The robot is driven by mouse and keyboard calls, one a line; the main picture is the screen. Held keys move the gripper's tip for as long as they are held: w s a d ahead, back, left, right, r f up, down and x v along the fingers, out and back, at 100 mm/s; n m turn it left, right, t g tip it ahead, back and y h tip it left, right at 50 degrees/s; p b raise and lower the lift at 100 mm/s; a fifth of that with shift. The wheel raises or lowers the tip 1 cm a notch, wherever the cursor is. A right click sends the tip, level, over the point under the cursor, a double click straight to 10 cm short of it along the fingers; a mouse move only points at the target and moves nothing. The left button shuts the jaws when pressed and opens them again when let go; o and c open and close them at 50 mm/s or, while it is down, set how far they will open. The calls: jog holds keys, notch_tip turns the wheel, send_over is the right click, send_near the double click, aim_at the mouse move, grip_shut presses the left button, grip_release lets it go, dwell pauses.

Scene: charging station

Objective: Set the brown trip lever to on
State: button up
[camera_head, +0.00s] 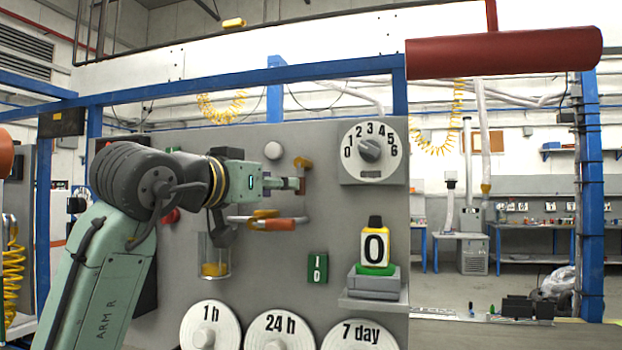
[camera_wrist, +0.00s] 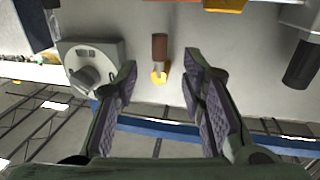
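Contact cannot be told.
An orange-handled lever (camera_head: 280,224) sits just below my gripper. A numbered dial (camera_head: 369,150) is to the right, above a shelf (camera_head: 374,303) bearing a yellow-white block marked 0 (camera_head: 376,246). Round timer dials (camera_head: 275,328) line the panel's bottom.

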jog(key=p+x, duration=0.2)
jog(key=x, duration=0.5)
jog(key=shift+w+d+p, duration=0.15)
jog(key=shift+w+p, duration=0.05)
jog(key=shift+p, duration=0.1)
jog(key=shift+w+d, duration=0.3)
jog(key=shift+w, duration=0.25)
jog(key=shift+c, duration=0.3)
grip_shut()
